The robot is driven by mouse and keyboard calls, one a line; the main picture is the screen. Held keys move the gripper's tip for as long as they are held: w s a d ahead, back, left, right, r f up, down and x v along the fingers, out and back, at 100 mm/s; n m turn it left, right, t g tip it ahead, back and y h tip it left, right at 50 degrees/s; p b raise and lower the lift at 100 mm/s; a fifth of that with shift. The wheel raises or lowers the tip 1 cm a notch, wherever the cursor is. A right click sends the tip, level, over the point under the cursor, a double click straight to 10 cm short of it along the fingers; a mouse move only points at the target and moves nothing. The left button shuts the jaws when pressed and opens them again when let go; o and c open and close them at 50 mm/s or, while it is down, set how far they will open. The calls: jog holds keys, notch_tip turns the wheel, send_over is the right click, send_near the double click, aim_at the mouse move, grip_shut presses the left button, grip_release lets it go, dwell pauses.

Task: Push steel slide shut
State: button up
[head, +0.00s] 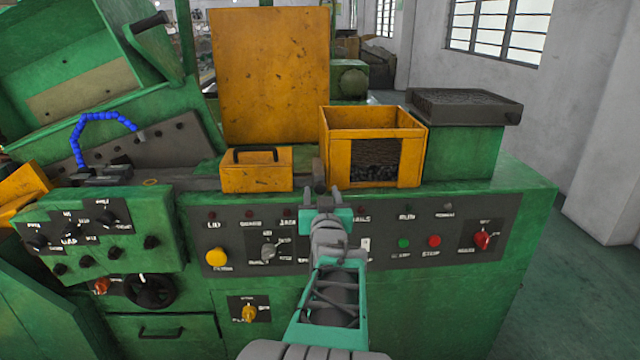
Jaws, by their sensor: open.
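My gripper (322,195) is in front of the green heading machine (530,195), at the height of its top front edge. Its two fingers are apart, with nothing seen between them. A small grey steel piece (319,174), perhaps the end of the steel slide, stands just behind the fingertips, between a small yellow box and a yellow crate. My gripper partly covers it, and I cannot tell whether they touch. A flat grey steel strip (203,184) lies left of the small box. I cannot tell whether it belongs to the same slide.
The small yellow box (240,178) has a black handle. The yellow crate (337,155) holds dark pieces. A tall yellow panel (268,75) stands behind. A dark tray (465,105) sits at right. The control panel (380,232) has buttons and knobs. Open floor (590,270) lies right.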

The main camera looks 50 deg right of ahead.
aim_at(321, 189)
jog(key=p+x, duration=0.1)
jog(key=x, duration=0.3)
jog(key=shift+w, duration=0.1)
grip_shut()
dwell(0.3)
dwell(0.9)
